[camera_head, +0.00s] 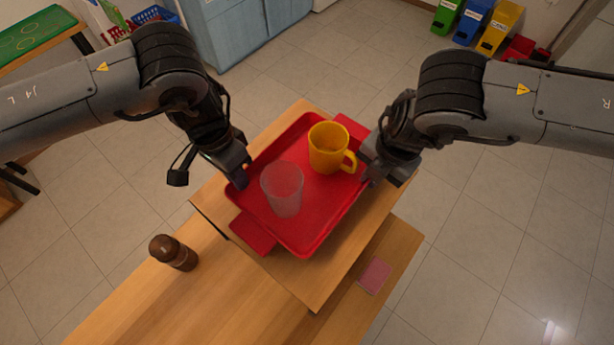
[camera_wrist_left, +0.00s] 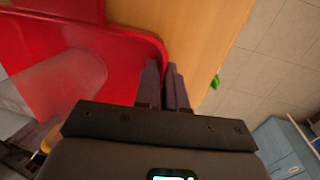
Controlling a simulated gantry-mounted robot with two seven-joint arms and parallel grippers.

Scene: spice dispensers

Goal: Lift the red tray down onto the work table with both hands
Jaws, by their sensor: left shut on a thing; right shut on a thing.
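The red tray (camera_head: 316,202) is over a raised wooden board (camera_head: 345,262); I cannot tell whether it rests on it or hangs just above. The tray looks level and has a tab handle at two ends. A yellow mug (camera_head: 325,150) and a translucent cup (camera_head: 284,192) stand upright in it. My left gripper (camera_head: 243,183) is shut on the tray's left rim; the left wrist view shows its two fingers (camera_wrist_left: 164,88) closed around the rim of the red tray (camera_wrist_left: 115,85). My right gripper (camera_head: 369,178) is shut on the tray's right rim, its fingertips partly hidden.
The wooden work table (camera_head: 150,300) lies below the raised board at the front left. A pink pad (camera_head: 375,276) lies at the right. The table's middle front is clear. Coloured bins (camera_head: 470,25) stand far back right.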

